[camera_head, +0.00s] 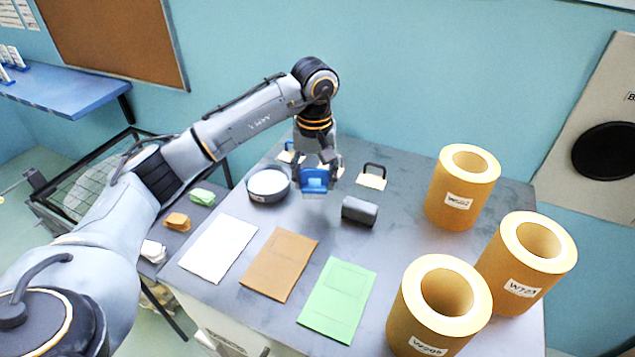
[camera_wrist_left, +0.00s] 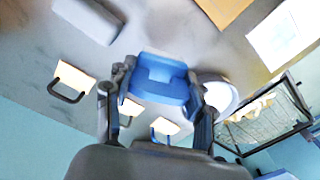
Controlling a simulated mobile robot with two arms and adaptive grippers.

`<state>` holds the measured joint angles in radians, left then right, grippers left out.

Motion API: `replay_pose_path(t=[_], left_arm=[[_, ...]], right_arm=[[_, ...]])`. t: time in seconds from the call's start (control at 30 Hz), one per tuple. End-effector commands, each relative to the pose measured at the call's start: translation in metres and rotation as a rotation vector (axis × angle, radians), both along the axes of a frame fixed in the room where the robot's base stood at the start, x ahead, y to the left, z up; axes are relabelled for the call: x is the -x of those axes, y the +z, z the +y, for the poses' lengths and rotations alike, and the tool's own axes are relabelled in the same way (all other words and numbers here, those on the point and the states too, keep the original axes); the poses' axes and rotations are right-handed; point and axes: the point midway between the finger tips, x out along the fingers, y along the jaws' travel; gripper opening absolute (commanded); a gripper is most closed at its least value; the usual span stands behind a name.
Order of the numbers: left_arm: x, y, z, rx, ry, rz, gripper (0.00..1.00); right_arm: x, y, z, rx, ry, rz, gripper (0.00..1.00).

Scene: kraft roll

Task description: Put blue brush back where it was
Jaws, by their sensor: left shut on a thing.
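My left gripper (camera_head: 318,162) is shut on the blue brush (camera_head: 314,181), toward the back of the grey table. The brush also shows between the fingers in the left wrist view (camera_wrist_left: 160,78), and it appears to be above the tabletop. Beyond it are small cream blocks with loops: one with a black loop (camera_head: 371,178) stands to the right, and one with a blue loop (camera_wrist_left: 164,127) shows in the wrist view. Another cream block (camera_wrist_left: 129,108) is partly hidden by the gripper. My right gripper is not in view.
A round dish with white contents (camera_head: 268,184) stands left of the brush, and a dark grey block (camera_head: 359,211) stands to its right. White (camera_head: 218,248), brown (camera_head: 279,264) and green (camera_head: 338,300) sheets lie in front. Several large kraft rolls (camera_head: 463,187) occupy the right side.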

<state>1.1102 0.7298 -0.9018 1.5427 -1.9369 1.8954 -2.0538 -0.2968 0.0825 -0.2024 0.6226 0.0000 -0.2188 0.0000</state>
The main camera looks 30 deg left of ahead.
Motion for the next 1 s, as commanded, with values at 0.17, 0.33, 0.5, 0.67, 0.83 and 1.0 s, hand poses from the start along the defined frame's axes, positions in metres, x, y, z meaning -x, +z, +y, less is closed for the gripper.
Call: replay_pose_path(t=[0.17,0.33,0.5,0.67,0.83,1.0], left_arm=[[-0.010,-0.011,0.001,0.001,0.001,0.000,0.24],[-0.012,-0.031,0.002,0.000,0.001,0.005,0.24],[-0.014,-0.045,0.002,0.000,0.000,-0.001,0.24],[-0.014,-0.046,0.002,0.000,0.000,-0.004,0.24],[-0.014,-0.051,0.002,0.000,0.000,-0.002,0.24],[-0.014,-0.049,0.002,0.000,0.000,-0.002,0.77]], right_arm=[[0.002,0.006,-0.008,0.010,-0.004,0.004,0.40],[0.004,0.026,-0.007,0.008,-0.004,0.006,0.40],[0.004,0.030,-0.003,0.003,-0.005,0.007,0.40],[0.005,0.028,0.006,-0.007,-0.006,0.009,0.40],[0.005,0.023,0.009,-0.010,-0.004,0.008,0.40],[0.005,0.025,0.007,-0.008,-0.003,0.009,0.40]])
